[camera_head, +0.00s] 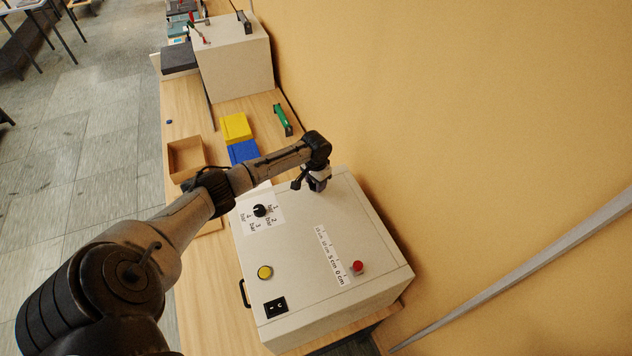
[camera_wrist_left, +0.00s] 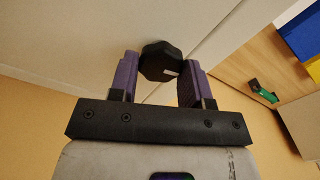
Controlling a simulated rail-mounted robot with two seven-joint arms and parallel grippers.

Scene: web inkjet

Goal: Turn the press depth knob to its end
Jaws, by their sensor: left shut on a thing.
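A black, many-sided knob (camera_wrist_left: 162,62) with a small white mark shows in the left wrist view, on the pale top of the machine (camera_head: 310,240). My left gripper (camera_head: 317,184) is at the far end of the machine's top in the head view. Its two purple fingers (camera_wrist_left: 155,75) stand on either side of the knob and are shut on it. In the head view this knob is mostly hidden by the gripper. No label beside it can be read. My right gripper is not in view.
The machine top also carries a black dial (camera_head: 260,210) with bar marks, a centimetre scale (camera_head: 330,256), a red button (camera_head: 357,267), a yellow button (camera_head: 265,272) and a black switch (camera_head: 275,307). Beyond lie a cardboard box (camera_head: 171,160), yellow (camera_head: 236,127) and blue (camera_head: 243,151) blocks.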

